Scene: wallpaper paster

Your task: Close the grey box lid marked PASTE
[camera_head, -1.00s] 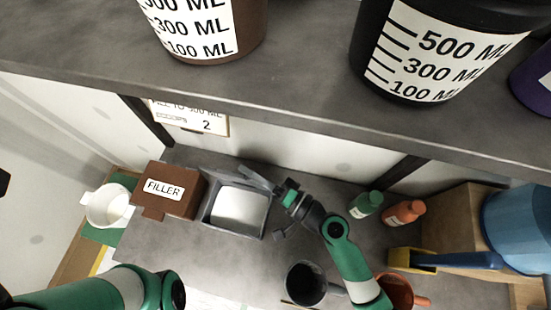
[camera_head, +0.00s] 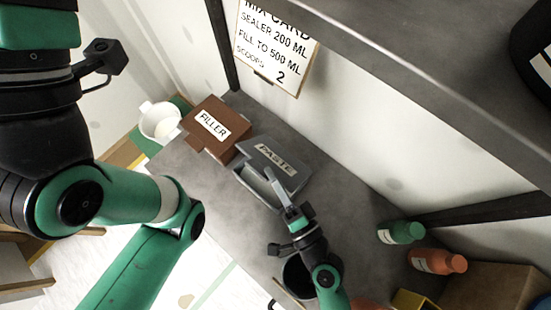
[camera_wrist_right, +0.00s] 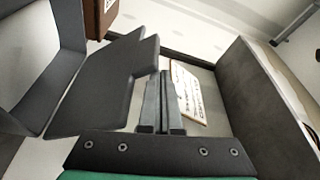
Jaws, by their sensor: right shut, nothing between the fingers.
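The grey box (camera_head: 240,172) sits on the bench, with pale contents showing through its opening. Its grey lid marked PASTE (camera_head: 291,168) is tilted partway over the box, leaving a gap at the near side. My right gripper (camera_head: 271,176) is shut and empty, with its fingertips at the near edge of the lid and box. In the right wrist view, the shut fingers (camera_wrist_right: 160,80) are just right of the lid (camera_wrist_right: 105,85), and the box (camera_wrist_right: 45,60) is at the left. I cannot tell whether they touch the lid. My left arm shows at the left; its fingers are out of frame.
The brown FILLER box (camera_head: 219,128) stands beside the grey box, with a white cup (camera_head: 158,122) beyond. A dark cup (camera_head: 297,278) is near my right arm. A shelf (camera_head: 420,95) overhangs the bench.

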